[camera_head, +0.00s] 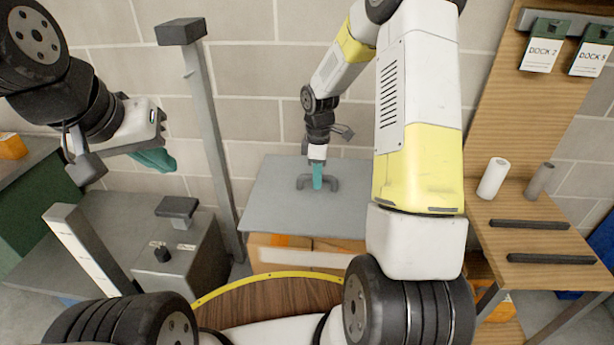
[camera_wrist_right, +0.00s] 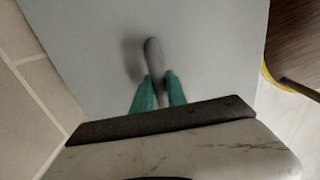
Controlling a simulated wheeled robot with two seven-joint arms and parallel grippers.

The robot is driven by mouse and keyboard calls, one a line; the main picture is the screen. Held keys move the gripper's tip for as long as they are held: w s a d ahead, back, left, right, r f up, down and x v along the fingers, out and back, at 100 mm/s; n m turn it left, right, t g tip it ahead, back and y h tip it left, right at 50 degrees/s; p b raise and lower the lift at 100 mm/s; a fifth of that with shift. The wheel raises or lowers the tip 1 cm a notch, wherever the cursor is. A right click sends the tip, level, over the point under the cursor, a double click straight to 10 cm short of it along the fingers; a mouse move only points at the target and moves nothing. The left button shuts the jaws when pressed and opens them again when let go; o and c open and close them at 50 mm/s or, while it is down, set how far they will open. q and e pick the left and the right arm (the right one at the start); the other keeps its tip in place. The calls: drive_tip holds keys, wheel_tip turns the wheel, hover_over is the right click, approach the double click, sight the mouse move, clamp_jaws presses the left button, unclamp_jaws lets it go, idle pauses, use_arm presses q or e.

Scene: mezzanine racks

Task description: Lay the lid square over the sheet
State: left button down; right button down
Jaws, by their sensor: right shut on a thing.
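The lid is a flat grey panel (camera_head: 275,222) with a dark bar handle (camera_head: 303,183). My right gripper (camera_head: 318,178), with teal fingers, is shut on the handle. In the right wrist view the fingers (camera_wrist_right: 158,90) sit on either side of the handle (camera_wrist_right: 153,58), and the lid (camera_wrist_right: 90,45) fills much of the picture. I cannot tell whether the lid rests on the crate. No sheet shows clearly. My left gripper (camera_head: 155,159) is at the left, away from the lid; its finger gap is unclear.
A grey post (camera_head: 210,130) stands just left of the lid. A grey box (camera_head: 180,258) with a dark knob is at lower left. A wooden bench (camera_head: 535,225) with two cylinders (camera_head: 493,178) is at right. A brick wall is behind.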

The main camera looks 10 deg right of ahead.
sight(317, 191)
drive_tip(key=shift+f, duration=2.65)
drive_tip(key=c, duration=1.3)
unclamp_jaws()
drive_tip(key=shift+f, duration=0.1)
wheel_tip(317, 191, up, 12)
drive_tip(key=shift+f, duration=0.1)
drive_tip(key=s+r+m+t, duration=0.25)
drive_tip(key=s+r, duration=0.25)
drive_tip(key=r, duration=0.4)
drive_tip(key=s+r+m+t, duration=0.1)
drive_tip(key=s+r+m, duration=0.2)
drive_tip(key=s, duration=0.3)
drive_tip(key=s+a+r+m+t+y, duration=0.1)
drive_tip(key=s+r+m, duration=0.3)
drive_tip(key=s, duration=0.3)
drive_tip(key=s+a+r+m+t+y, duration=0.1)
drive_tip(key=s+r+m, duration=0.3)
drive_tip(key=s, duration=0.2)
drive_tip(key=shift+s+a+m+t, duration=0.1)
drive_tip(key=shift+s+m+t, duration=0.1)
drive_tip(key=shift+m+t, duration=0.15)
